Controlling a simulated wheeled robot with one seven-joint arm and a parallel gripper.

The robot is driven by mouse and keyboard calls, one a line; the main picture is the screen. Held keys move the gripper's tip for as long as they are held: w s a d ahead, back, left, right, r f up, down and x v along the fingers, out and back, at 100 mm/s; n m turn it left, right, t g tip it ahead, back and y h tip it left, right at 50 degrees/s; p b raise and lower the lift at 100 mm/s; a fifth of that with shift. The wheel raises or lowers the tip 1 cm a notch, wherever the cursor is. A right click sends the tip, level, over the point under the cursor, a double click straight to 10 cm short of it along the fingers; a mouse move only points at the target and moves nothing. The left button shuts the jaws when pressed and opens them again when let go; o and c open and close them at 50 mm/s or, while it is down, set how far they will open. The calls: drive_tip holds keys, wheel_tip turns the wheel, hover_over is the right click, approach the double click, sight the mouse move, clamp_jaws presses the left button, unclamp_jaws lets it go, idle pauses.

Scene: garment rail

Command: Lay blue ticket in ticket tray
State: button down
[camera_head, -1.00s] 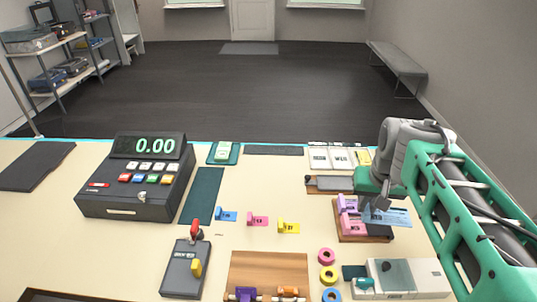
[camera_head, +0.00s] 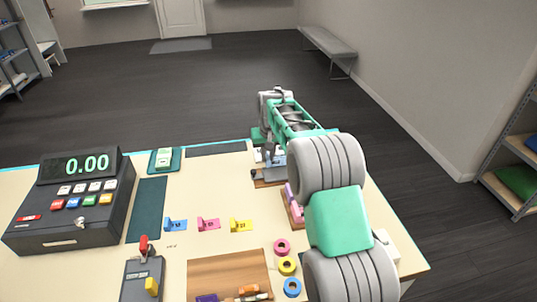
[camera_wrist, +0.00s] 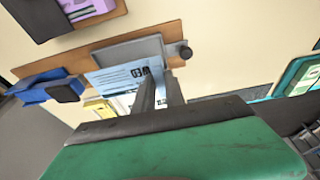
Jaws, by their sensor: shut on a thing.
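My gripper shows in the wrist view with its fingers (camera_wrist: 158,95) shut on the blue ticket (camera_wrist: 122,77), a pale blue card with dark print. The card lies beside a grey plate on a wooden board (camera_wrist: 85,62) with a dark knob; I cannot tell whether they touch. In the head view my arm reaches to the counter's far right and largely hides the gripper and ticket. A yellow card (camera_wrist: 100,109) shows just past the ticket. I cannot tell for certain which holder is the ticket tray.
A cash register (camera_head: 75,205) stands at left, with a green money tray (camera_head: 165,160) behind it. Small blue (camera_head: 176,225), pink (camera_head: 208,224) and yellow (camera_head: 240,226) tags stand mid-counter. Tape rings (camera_head: 287,266) lie near my arm. Bare counter surrounds the tags.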

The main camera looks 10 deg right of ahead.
drive_tip(key=shift+f+b, duration=1.6)
drive_tip(key=shift+f, duration=1.05)
drive_tip(key=shift+s+f+b, duration=0.15)
drive_tip(key=shift+f+b, duration=0.2)
drive_tip(key=c, duration=1.3)
unclamp_jaws()
drive_tip(key=o, duration=0.5)
drive_tip(key=shift+d, duration=0.1)
drive_tip(key=shift+c, duration=0.2)
